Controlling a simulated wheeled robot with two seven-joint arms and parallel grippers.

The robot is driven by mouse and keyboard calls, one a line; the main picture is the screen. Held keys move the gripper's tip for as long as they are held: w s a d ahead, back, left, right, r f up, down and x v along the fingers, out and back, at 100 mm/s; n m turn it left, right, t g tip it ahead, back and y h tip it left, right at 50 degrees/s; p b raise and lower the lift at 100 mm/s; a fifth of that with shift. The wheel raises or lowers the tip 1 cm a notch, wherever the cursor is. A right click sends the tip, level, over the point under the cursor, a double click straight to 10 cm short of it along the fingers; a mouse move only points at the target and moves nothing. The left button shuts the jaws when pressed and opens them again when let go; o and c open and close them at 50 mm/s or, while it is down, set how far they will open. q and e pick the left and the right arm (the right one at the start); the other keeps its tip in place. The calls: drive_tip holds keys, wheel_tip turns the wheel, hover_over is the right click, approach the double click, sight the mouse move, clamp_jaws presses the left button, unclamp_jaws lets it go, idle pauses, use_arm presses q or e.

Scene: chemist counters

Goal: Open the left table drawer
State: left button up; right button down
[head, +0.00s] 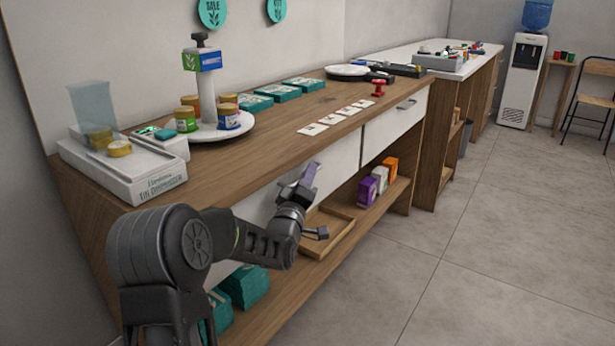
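The wooden counter (262,152) has two white drawer fronts under its top. The left drawer (338,160) looks flush with the counter, and my arm covers much of its front. My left gripper (308,190) is in front of this drawer, close to its middle. A small purplish-grey piece shows at its tip, and I cannot tell whether it is the drawer handle or part of the gripper. Contact and finger opening are hidden. The right drawer (392,124) is shut, with a grey bar handle (407,104). My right gripper is out of view.
Below the drawers, an open shelf holds a wooden tray (328,236), a purple box (367,191) and an orange box (390,167). The floor at right is clear.

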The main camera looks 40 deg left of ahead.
use_arm(q)
drive_tip(key=shift+c, duration=0.4)
clamp_jaws()
idle(0.9)
